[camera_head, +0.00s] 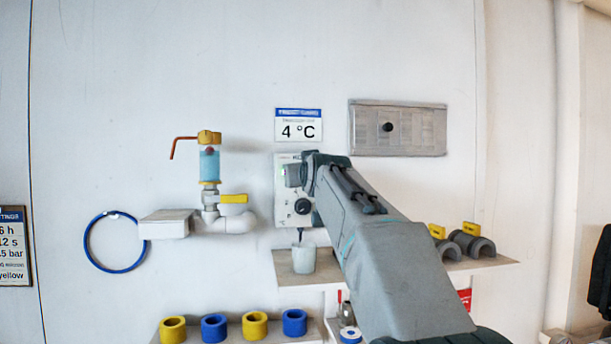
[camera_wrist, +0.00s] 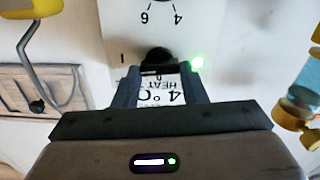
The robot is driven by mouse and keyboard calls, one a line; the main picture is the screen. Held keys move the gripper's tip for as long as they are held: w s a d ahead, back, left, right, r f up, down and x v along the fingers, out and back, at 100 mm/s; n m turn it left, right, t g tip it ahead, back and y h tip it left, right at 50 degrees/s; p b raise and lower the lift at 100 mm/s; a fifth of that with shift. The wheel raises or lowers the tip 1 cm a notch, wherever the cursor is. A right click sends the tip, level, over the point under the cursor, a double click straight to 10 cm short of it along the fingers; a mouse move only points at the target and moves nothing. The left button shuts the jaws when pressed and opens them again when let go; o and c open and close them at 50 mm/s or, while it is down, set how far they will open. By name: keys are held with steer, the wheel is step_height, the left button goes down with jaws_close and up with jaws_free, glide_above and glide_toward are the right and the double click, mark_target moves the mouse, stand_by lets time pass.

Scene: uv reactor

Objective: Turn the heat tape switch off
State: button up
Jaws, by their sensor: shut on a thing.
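The heat tape switch is a black knob (camera_wrist: 157,60) on a white control box (camera_head: 284,215) on the wall. In the wrist view, which is upside down, my gripper (camera_wrist: 157,72) has its fingers on both sides of the knob and is shut on it. An "I" mark shows beside the knob, and part of a "HEAT" label shows between the fingers. A green light (camera_wrist: 197,62) glows beside the knob. Which mark the knob points to I cannot tell. In the head view my gripper (camera_head: 294,174) covers the switch; a black dial (camera_head: 302,206) shows below.
A "4 °C" sign (camera_head: 298,125) hangs above the box. A valve with a yellow handle (camera_head: 233,199) and pipework stands left. A grey panel (camera_head: 398,128) is upper right. A white cup (camera_head: 303,258) stands on a shelf below. Yellow and blue rings (camera_head: 214,327) sit lower left.

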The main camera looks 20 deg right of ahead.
steer(key=shift+a+f+n+b, duration=0.15)
steer(key=shift+n+b, duration=1.15)
steer(key=shift+n, duration=2.8)
steer(key=shift+a+f+n+b, duration=0.1)
steer(key=shift+n+b, duration=1.2)
steer(key=shift+n, duration=3.1)
steer(key=o, duration=1)
steer(key=b+v, duration=0.5)
steer(key=v, duration=0.8)
steer(key=shift+s, duration=0.4)
